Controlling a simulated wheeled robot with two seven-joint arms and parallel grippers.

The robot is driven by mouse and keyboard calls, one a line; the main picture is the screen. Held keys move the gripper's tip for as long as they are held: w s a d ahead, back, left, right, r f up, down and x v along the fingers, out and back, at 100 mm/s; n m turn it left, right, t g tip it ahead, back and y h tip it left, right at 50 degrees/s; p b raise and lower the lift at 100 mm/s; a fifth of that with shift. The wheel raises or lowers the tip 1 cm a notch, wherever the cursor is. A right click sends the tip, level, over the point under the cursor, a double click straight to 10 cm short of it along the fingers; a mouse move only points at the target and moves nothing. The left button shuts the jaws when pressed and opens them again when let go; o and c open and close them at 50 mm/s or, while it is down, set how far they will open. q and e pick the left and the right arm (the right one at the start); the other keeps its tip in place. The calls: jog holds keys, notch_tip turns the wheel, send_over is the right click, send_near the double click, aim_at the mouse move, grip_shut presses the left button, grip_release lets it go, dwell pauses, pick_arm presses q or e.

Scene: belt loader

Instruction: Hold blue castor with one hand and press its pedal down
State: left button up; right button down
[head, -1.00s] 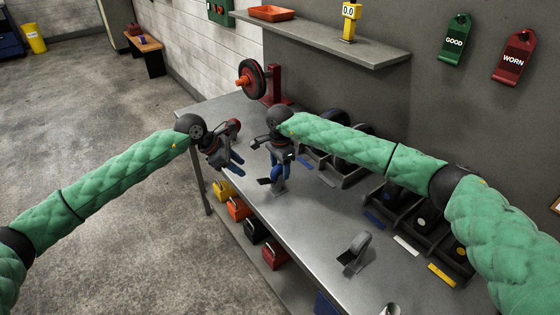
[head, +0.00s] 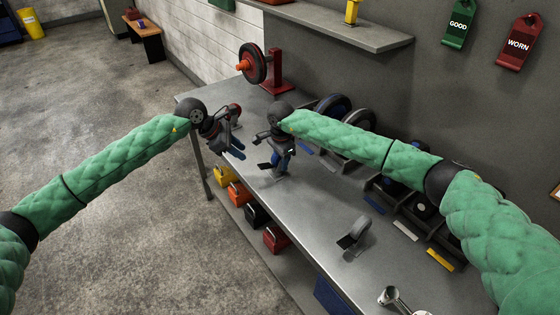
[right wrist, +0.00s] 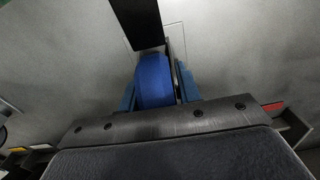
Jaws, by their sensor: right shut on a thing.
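My right gripper (head: 281,162) points down at the bench and is shut on the blue castor. In the right wrist view the castor's blue wheel (right wrist: 153,82) sits between the two blue fingers. The castor's black pedal (right wrist: 138,22) sticks out beyond the wheel; it also shows left of the right gripper in the head view (head: 263,166). The castor's lower part is at or just above the bench top. My left gripper (head: 236,148) is to the left of the castor, apart from it, near the bench edge. Its finger gap is too small to judge.
The metal bench (head: 315,228) is clear between the grippers and a grey castor (head: 354,234). A red stand with a wheel (head: 275,75) is at the far end. Coloured boxes (head: 240,195) sit below.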

pick_arm(q)
jog(key=shift+s+f, duration=0.15)
jog(key=shift+f, duration=0.15)
jog(key=c, duration=0.4)
jog(key=shift+n+g, duration=0.5)
jog(key=shift+g, duration=0.4)
jog(key=s+a+f, duration=0.1)
jog(key=s+f, duration=0.1)
jog(key=f, duration=0.1)
jog(key=s+a+f, duration=0.1)
jog(key=s+f, duration=0.1)
jog(key=f, duration=0.2)
jog(key=s+a+f, duration=0.1)
jog(key=s+f, duration=0.2)
jog(key=f, duration=0.1)
grip_shut()
jog(key=s+d+n+g+h, duration=0.1)
jog(key=s+d+n+h, duration=0.2)
jog(key=s+n+h, duration=0.55)
jog(key=w+a+r+n+t, duration=0.1)
jog(key=w+r+n+t, duration=0.2)
jog(key=n, duration=1.3)
jog(key=w+a+r+n+t, duration=0.1)
jog(key=w+r+n+t, duration=0.3)
jog(key=n, duration=1.1)
jog(key=w+t, duration=0.3)
jog(key=w, duration=0.2)
jog(key=shift+a+r+n, duration=0.15)
jog(key=shift+n, duration=0.2)
